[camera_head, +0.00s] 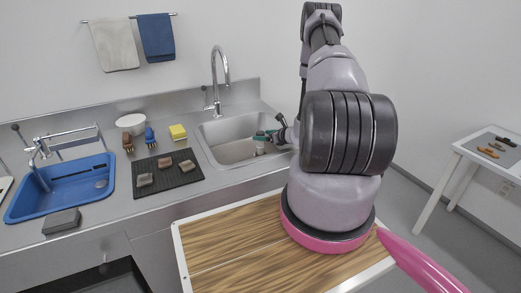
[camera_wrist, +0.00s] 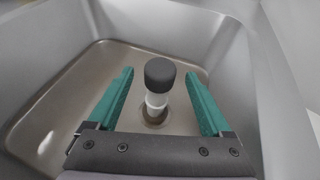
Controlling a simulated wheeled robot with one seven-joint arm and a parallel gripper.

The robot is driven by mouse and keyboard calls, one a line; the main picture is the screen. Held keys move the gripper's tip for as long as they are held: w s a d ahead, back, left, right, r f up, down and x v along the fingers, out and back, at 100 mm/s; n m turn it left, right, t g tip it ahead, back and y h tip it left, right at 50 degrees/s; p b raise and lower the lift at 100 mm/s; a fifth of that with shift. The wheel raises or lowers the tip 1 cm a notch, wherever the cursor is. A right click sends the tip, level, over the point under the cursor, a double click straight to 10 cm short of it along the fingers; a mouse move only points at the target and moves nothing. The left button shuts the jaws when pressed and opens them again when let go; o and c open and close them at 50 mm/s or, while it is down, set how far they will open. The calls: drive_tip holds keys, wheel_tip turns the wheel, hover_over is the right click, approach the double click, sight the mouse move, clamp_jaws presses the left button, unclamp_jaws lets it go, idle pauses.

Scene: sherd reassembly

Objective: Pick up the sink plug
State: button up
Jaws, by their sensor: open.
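The sink plug (camera_wrist: 160,72) stands upright in the wrist view, with a dark rounded top and a pale stem. It is over or in the round drain at the bottom of the grey steel sink (camera_head: 222,130). In the head view its pale part (camera_head: 260,147) shows just below the teal fingers. My gripper (camera_wrist: 159,76) is open, with one teal finger on each side of the plug in the wrist view and a gap on both sides. In the head view my gripper (camera_head: 264,134) is inside the sink at its right side. Whether the plug is seated in the drain is unclear.
The sink walls surround my gripper, and a tall faucet (camera_head: 215,80) rises behind. Left of the sink are a yellow sponge (camera_head: 177,131), brushes, a dark mat (camera_head: 186,181) with sherds, and a blue basin (camera_head: 62,188). A wooden board (camera_head: 235,235) is in front.

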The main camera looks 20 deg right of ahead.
clamp_jaws()
idle(1.4)
